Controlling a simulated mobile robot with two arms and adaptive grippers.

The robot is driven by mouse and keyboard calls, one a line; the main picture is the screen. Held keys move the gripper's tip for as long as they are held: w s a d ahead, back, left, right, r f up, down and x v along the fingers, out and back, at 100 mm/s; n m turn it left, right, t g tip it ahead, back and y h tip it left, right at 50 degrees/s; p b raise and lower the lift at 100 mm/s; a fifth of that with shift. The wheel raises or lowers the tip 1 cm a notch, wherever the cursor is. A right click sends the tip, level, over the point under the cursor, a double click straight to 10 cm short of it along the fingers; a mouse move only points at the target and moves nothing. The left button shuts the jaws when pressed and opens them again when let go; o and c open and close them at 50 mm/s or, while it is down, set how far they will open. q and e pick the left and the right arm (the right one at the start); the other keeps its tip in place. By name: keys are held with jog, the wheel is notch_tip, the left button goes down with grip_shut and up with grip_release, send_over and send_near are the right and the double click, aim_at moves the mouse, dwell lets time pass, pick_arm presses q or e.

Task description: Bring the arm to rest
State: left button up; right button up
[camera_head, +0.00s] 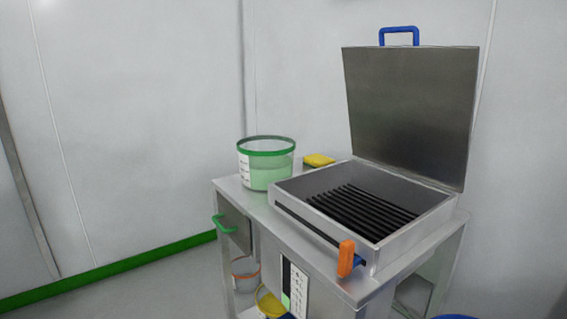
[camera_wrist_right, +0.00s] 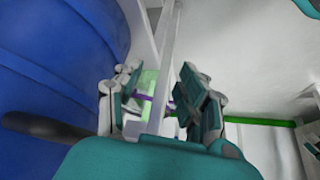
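Neither of my arms shows in the head view. My right gripper (camera_wrist_right: 160,100) shows in the right wrist view. Its two teal-padded fingers stand apart, and I see nothing held between them. A pale green patch and a thin purple strip show behind the gap; I cannot tell what they belong to. My left gripper is out of view.
A metal bench (camera_head: 223,186) carries an open box with black bars (camera_head: 360,208), its lid (camera_head: 410,110) raised, a green-rimmed tub (camera_head: 266,172) and a yellow item (camera_head: 318,160). Buckets stand below. A large blue surface (camera_wrist_right: 50,60) is close left of my right gripper.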

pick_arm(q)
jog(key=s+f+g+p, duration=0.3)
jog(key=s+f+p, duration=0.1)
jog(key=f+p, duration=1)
pick_arm(e)
jog(key=s+f+g, duration=0.3)
jog(key=s+f, duration=0.1)
jog(key=f, duration=1)
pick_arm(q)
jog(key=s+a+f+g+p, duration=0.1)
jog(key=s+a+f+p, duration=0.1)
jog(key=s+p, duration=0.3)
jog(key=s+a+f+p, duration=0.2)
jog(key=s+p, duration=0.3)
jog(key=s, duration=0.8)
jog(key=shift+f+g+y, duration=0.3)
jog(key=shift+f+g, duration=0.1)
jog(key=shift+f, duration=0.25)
pick_arm(e)
jog(key=s+d+f+g, duration=0.1)
jog(key=s+d+f, duration=0.1)
jog(key=s, duration=0.7)
jog(key=s+d+f, duration=0.2)
jog(key=s+f, duration=0.1)
jog(key=s, duration=0.6)
jog(key=shift+s+g+h, duration=0.2)
jog(key=shift+g+h, duration=0.2)
